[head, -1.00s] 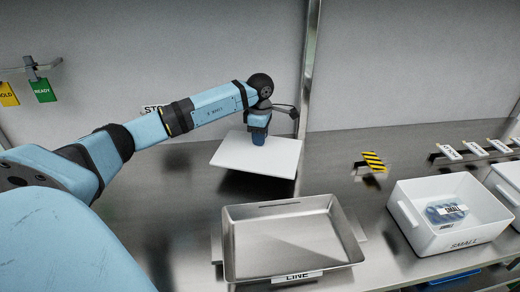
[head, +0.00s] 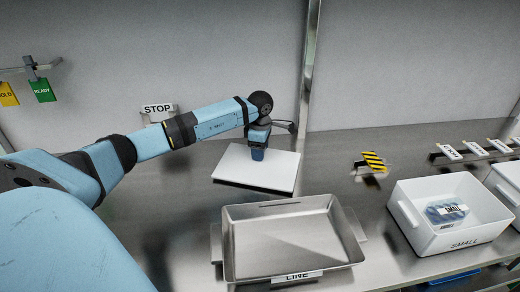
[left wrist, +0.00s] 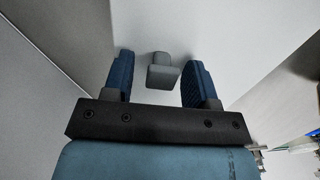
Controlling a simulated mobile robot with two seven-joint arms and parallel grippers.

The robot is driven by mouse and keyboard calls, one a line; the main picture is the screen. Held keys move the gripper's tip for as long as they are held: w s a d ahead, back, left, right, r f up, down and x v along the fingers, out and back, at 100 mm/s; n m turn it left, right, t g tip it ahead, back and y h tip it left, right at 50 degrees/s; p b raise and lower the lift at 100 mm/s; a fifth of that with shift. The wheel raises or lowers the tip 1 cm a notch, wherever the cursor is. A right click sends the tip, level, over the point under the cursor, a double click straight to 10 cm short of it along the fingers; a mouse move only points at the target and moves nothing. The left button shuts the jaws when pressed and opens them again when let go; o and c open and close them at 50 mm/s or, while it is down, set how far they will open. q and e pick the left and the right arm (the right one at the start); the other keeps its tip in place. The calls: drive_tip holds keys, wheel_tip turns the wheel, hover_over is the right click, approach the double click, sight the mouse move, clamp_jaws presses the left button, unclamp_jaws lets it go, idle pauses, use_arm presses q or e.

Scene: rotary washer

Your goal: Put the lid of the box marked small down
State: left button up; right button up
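The white flat lid (head: 232,166) lies on the steel bench behind the metal tray, flat or nearly so. My left gripper (head: 258,154) is above it, pointing down. In the left wrist view the lid (left wrist: 225,35) fills much of the background, and its grey knob (left wrist: 162,72) sits between the two blue fingers of my left gripper (left wrist: 160,75). The fingers are apart, with a gap on each side of the knob. The white box marked SMALL (head: 412,229) stands open at the right, with a blue labelled item (head: 446,211) inside. My right gripper is not in view.
An empty metal tray (head: 345,257) marked LINE stands in front of the lid. A yellow-black striped marker (head: 373,160) and several white labels (head: 475,148) are at the back right. A STOP sign (head: 158,109) stands behind my left arm.

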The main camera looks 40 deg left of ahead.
use_arm(q)
wheel_tip(320, 180, up, 12)
drive_tip(key=shift+r, duration=0.15)
idle(0.5)
idle(0.4)
